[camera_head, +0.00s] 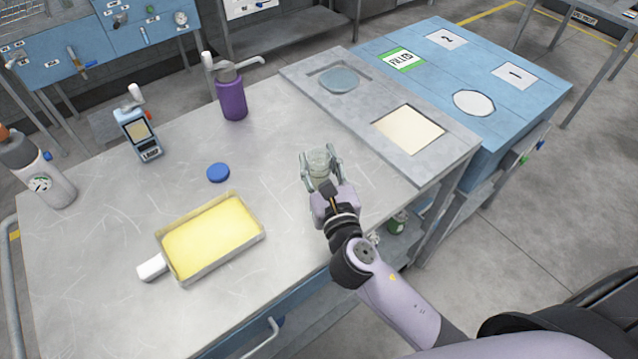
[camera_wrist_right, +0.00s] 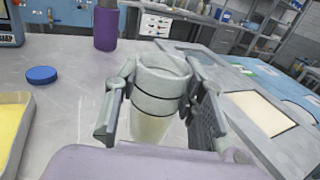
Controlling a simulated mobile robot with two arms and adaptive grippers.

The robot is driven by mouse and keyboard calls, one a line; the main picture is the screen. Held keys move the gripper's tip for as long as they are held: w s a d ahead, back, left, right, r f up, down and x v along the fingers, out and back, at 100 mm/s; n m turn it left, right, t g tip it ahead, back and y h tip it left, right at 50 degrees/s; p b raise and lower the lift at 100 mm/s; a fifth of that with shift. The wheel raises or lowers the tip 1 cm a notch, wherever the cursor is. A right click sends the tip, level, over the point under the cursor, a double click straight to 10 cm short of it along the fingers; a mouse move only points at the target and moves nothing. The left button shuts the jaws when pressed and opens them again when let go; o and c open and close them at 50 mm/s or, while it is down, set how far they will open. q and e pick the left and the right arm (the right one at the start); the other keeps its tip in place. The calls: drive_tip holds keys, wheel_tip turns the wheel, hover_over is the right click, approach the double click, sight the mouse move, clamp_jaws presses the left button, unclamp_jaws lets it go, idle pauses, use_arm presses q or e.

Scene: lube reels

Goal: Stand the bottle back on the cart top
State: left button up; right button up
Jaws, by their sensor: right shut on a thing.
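My right gripper (camera_head: 320,172) is shut on a pale, translucent bottle (camera_head: 319,159), with a finger on either side. In the right wrist view the bottle (camera_wrist_right: 160,88) looks roughly upright and uncapped, with a dark line around it and a yellowish lower part. It is over the right part of the grey metal top (camera_head: 110,215). I cannot tell whether its base touches the surface, as the gripper hides it. A blue cap (camera_head: 218,172) lies on the metal top to the left; it also shows in the wrist view (camera_wrist_right: 41,74). My left gripper is not in view.
A yellow-filled tray (camera_head: 262,238), purple pump bottle (camera_head: 232,97), blue handheld meter (camera_head: 138,134) and white bottle (camera_head: 48,184) stand on the metal top. A grey panel with recesses (camera_head: 372,102) and a blue surface with labels (camera_head: 540,85) adjoin at right. Metal around the gripper is clear.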

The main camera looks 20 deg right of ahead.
sight(319, 180)
wheel_tip(319, 180, down, 5)
drive_tip(key=shift+f+b, duration=0.2)
drive_tip(key=shift+b, duration=0.75)
drive_tip(key=shift+f, duration=0.15)
drive_tip(key=shift+f, duration=0.1)
drive_tip(key=o, duration=1.2)
drive_tip(key=s+b, duration=0.1)
drive_tip(key=s, duration=0.4)
drive_tip(key=s+b, duration=0.2)
drive_tip(key=s, duration=0.4)
drive_tip(key=shift+a, duration=0.2)
drive_tip(key=shift+s+r, duration=0.2)
drive_tip(key=shift+s, duration=0.3)
